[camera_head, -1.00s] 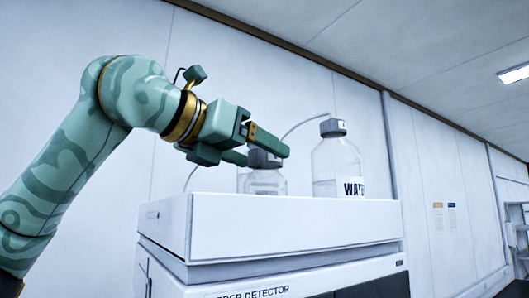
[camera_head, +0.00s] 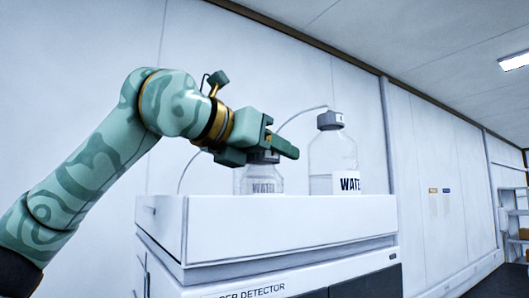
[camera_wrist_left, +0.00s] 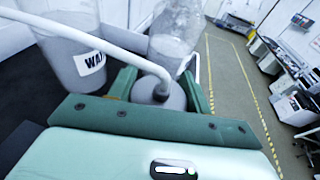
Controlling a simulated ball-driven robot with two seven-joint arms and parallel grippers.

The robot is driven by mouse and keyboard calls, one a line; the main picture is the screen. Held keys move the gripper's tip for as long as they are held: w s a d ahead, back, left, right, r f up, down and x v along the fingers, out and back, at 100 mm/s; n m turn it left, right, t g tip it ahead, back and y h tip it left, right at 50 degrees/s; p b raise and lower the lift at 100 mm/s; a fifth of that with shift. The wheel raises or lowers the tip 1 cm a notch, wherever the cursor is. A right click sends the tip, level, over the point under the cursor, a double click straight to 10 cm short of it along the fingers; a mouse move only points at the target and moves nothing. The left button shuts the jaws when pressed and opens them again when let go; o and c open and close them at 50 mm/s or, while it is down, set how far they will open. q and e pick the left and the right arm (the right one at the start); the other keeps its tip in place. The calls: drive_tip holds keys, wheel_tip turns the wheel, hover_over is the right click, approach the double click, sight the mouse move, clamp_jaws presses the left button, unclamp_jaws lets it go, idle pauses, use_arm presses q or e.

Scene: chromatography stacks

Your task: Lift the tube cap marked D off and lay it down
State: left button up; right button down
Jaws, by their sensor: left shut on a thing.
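The cap appears to be still at the bottle's neck, but the contact is hidden. My right gripper is not in view.
A taller bottle (camera_head: 333,160) with a grey cap and a white tube stands to the right on the same white instrument top (camera_head: 290,228). The white tubes arch close to my gripper. A white wall stands behind, and shelving is at the far right.

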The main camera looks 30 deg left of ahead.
use_arm(q)
drive_tip(key=shift+r, duration=0.65)
drive_tip(key=shift+s+d+r+b, duration=0.1)
drive_tip(key=shift+d+r+b, duration=0.1)
drive_tip(key=shift+r, duration=0.45)
drive_tip(key=shift+s+d+r+b, duration=0.1)
drive_tip(key=shift+r+b, duration=0.1)
drive_tip(key=shift+r, duration=0.4)
drive_tip(key=s+d+r, duration=0.7)
drive_tip(key=d+r, duration=0.3)
drive_tip(key=d, duration=0.1)
drive_tip(key=shift+d+r, duration=0.15)
drive_tip(key=shift+r+p, duration=0.15)
drive_tip(key=shift+p, duration=0.2)
wheel_tip(320, 180, up, 4)
drive_tip(key=p, duration=0.3)
drive_tip(key=shift+p, duration=0.35)
